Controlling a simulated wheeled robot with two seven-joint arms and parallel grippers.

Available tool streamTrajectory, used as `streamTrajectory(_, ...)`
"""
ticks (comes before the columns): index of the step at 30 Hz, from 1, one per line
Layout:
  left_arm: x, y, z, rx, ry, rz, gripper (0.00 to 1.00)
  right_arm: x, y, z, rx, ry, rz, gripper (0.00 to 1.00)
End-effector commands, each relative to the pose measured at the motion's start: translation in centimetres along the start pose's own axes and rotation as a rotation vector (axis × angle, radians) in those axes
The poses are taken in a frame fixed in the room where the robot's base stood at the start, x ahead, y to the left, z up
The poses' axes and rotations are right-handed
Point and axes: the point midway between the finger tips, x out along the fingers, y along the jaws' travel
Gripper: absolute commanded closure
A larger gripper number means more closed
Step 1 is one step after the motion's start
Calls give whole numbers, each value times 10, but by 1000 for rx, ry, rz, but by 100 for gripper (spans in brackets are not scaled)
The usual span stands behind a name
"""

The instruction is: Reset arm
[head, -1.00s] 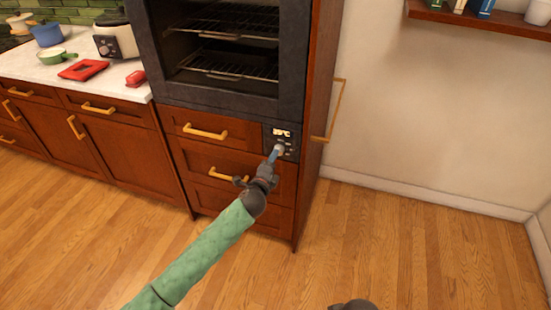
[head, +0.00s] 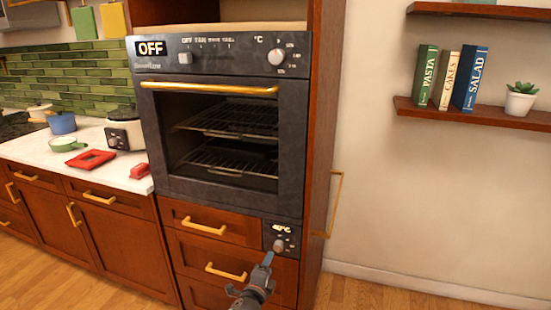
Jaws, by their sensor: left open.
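My left gripper (head: 268,257) is at the lower middle of the head view, just in front of and below the knob (head: 279,245) on a small dark control panel (head: 269,237). The panel has a lit temperature display (head: 281,229), too small to read surely. It looks like 40°C. The gripper holds nothing that I can see. I cannot tell whether its tip touches the knob. My right gripper is not in view.
Above is a built-in oven (head: 220,125), its door shut, its display (head: 151,48) reading OFF. Wooden drawers (head: 212,250) lie beside and below the panel. A counter (head: 130,178) with pots stands left. Shelves (head: 470,115) hang right. Floor (head: 370,294) shows at lower right.

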Motion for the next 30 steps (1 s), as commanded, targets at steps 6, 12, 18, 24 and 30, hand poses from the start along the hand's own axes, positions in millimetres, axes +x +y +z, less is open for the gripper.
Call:
streamTrajectory(6, -8, 20, 24, -262, -159, 141, 44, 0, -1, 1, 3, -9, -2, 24)
streamTrajectory(12, -30, 4, 45, -545, -314, 241, 44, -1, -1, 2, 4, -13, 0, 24)
streamTrajectory(18, -61, -16, 55, -809, -435, 328, 44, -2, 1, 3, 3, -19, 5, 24)
streamTrajectory(24, -120, -12, 48, -1066, -549, 470, 44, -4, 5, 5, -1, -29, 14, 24)
streamTrajectory(30, -188, 6, 34, -1252, -634, 621, 44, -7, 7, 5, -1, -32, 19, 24)
